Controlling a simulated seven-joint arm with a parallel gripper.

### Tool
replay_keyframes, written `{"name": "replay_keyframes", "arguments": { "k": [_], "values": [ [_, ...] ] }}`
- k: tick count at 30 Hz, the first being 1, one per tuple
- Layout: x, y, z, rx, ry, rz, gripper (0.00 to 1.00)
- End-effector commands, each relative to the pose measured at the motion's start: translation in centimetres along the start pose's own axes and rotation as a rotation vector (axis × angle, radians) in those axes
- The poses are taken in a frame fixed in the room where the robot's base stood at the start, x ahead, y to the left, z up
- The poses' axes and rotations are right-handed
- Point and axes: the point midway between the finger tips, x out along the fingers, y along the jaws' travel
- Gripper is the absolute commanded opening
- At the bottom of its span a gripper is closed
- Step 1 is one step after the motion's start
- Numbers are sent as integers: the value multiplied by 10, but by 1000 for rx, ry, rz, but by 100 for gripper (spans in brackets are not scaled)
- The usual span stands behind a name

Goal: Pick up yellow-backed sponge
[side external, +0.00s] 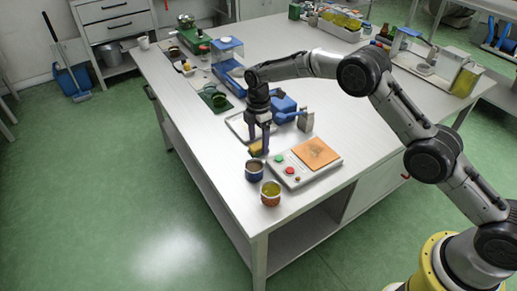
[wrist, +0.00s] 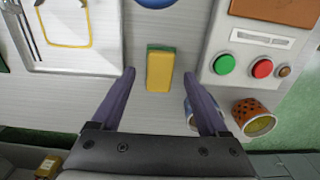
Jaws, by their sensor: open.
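The yellow-backed sponge (wrist: 159,72) is a small block, yellow with a green strip at its far end. It lies on the pale table in the wrist view, and in the side view it shows as a small yellow patch (side external: 256,149) under my fingers. My gripper (wrist: 159,74) is open and empty, pointing down, with one purple finger on each side of the sponge in the picture. In the side view my gripper (side external: 259,146) hangs low at the sponge; I cannot tell the exact height of the tips. The fingers partly hide the sponge in the side view.
A control box (side external: 296,178) with red and green buttons stands close to the right. A blue cup (side external: 254,171) and an orange spotted cup (side external: 270,194) stand near the front edge. A white tray (wrist: 80,65) lies to the left in the wrist view. Bare tabletop surrounds the sponge.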

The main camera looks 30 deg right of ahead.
Motion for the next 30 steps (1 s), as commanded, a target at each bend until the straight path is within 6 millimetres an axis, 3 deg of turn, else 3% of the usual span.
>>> {"name": "replay_keyframes", "arguments": {
  "k": [3, 11, 24, 30],
  "values": [
    [10, 0, 0, 1, 0, 1, 78],
    [12, 0, 0, 1, 0, 1, 78],
    [12, 0, 0, 1, 0, 1, 0],
    [11, 0, 0, 1, 0, 2, 0]
  ]
}}
